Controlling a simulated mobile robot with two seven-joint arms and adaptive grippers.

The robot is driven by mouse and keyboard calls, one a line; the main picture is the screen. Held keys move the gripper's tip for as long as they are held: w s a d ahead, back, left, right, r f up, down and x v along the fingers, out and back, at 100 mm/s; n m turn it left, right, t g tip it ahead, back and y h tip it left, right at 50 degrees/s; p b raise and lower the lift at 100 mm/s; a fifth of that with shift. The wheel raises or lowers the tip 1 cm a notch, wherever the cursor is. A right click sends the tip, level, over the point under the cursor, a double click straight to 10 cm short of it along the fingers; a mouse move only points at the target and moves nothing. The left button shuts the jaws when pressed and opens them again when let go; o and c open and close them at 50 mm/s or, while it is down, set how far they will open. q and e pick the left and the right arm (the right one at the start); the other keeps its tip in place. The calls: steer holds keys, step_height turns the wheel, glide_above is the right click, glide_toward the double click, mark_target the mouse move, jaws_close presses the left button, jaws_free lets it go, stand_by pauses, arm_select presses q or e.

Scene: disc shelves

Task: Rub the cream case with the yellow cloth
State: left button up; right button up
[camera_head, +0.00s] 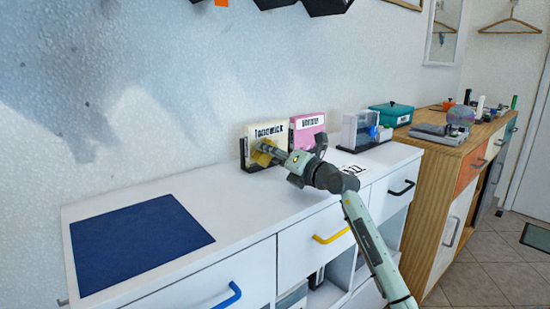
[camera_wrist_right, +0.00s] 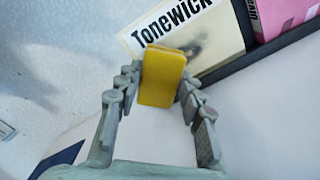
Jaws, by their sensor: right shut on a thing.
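The cream case (camera_head: 254,133) stands upright in a dark rack on the white cabinet, its label reading "Tonewick". It also shows in the right wrist view (camera_wrist_right: 222,38), with a dark smudge on its face beside the cloth. The yellow cloth (camera_wrist_right: 162,76) is folded into a small pad between the fingers of my right gripper (camera_wrist_right: 158,82). My right gripper (camera_head: 268,150) is shut on the cloth, in front of the lower part of the case. The cloth overlaps the case's face in both views; I cannot tell whether they touch. My left gripper is not in view.
A pink case (camera_head: 307,131) stands just right of the cream one. A clear box (camera_head: 358,130) and a teal box (camera_head: 391,114) are farther right. A blue mat (camera_head: 138,243) lies on the left of the white top (camera_head: 225,197), with clear surface between mat and rack.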

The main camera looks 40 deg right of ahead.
stand_by(0.6)
steer(key=shift+w+p, duration=0.3)
steer(key=shift+w, duration=0.8)
